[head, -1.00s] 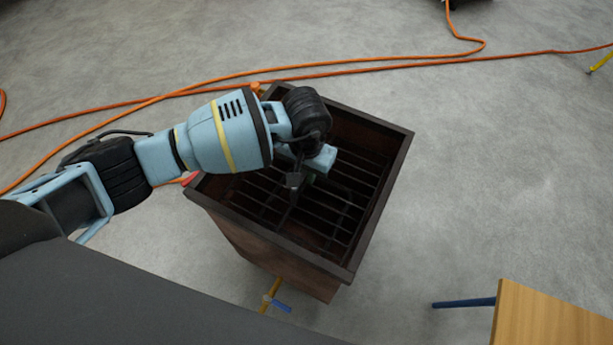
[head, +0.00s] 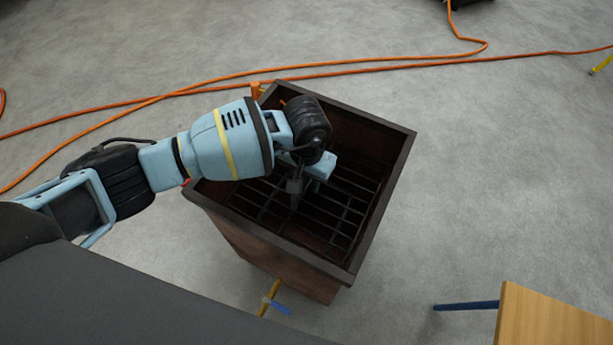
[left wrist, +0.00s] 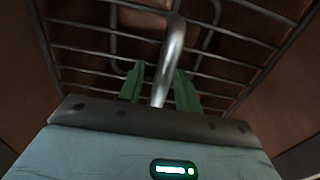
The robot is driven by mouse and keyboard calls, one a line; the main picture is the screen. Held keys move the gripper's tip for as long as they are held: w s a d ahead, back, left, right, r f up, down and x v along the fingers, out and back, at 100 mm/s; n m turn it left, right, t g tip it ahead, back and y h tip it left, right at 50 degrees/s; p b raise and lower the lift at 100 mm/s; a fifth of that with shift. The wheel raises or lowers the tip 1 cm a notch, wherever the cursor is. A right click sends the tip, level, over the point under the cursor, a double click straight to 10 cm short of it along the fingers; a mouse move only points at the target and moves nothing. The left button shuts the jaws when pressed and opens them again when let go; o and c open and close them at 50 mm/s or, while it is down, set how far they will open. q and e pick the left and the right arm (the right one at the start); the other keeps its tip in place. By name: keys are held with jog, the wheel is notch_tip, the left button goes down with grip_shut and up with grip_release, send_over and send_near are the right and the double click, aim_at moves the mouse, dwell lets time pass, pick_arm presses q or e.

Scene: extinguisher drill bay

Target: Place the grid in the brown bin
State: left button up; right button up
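The grid (head: 345,208) is a dark rack of thin bars. It lies low inside the brown bin (head: 392,190), a deep square box with dark rims. Its bars also show in the left wrist view (left wrist: 235,68). My left gripper (head: 294,192) reaches down into the bin above the grid. In the left wrist view its green fingers (left wrist: 160,72) stand apart on either side of the grid's grey handle (left wrist: 172,45). A gap shows beside the handle, so the gripper looks open around it. The arm hides the grid's far left part. My right gripper is out of view.
Orange hoses (head: 400,65) run across the grey floor behind the bin. A wooden tabletop (head: 550,318) with a blue leg is at the lower right. A yellow valve-like part with a blue handle (head: 281,308) is at the bin's front foot.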

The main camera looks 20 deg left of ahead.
pick_arm(q)
jog(key=shift+r, duration=0.1)
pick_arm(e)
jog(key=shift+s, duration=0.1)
